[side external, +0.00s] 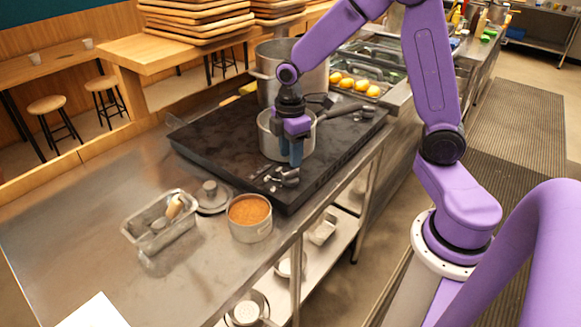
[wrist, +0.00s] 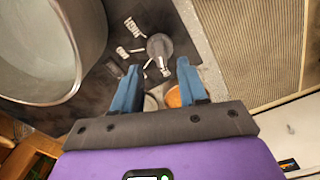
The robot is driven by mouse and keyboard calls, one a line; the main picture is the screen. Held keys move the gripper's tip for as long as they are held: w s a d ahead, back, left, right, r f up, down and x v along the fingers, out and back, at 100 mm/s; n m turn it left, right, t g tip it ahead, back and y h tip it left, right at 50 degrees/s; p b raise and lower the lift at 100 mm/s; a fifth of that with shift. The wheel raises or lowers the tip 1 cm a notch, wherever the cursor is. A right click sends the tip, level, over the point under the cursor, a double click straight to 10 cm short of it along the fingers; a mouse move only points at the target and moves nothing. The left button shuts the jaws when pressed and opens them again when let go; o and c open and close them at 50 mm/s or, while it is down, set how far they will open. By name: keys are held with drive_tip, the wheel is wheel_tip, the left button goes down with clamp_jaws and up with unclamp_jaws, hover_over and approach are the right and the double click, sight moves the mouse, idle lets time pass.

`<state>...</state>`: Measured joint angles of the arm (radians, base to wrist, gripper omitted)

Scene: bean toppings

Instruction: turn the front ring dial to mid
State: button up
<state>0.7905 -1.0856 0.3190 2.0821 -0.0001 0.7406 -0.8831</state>
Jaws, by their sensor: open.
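The black cooktop (side external: 215,137) carries a grey dial (side external: 289,177) at its near front corner, with pale markings beside it. In the wrist view the dial (wrist: 159,48) lies just beyond the fingertips, roughly in line with the gap between them. My gripper (side external: 291,163) points down just above the dial, in front of a small pot. Its two blue fingers (wrist: 158,70) are open with nothing between them that I can see gripped. I cannot tell whether a fingertip touches the dial. The dial's exact setting is too small to read.
The small metal pot (side external: 270,145) stands close behind my gripper; its wall (wrist: 95,25) fills the wrist view's left. A tall pot (side external: 265,65) is behind it. A tin of orange beans (side external: 250,230), a lid (side external: 212,200) and a metal tray (side external: 150,240) stand on the counter.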

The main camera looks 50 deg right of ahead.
sight(290, 172)
drive_tip(key=shift+f, duration=2.55)
clamp_jaws()
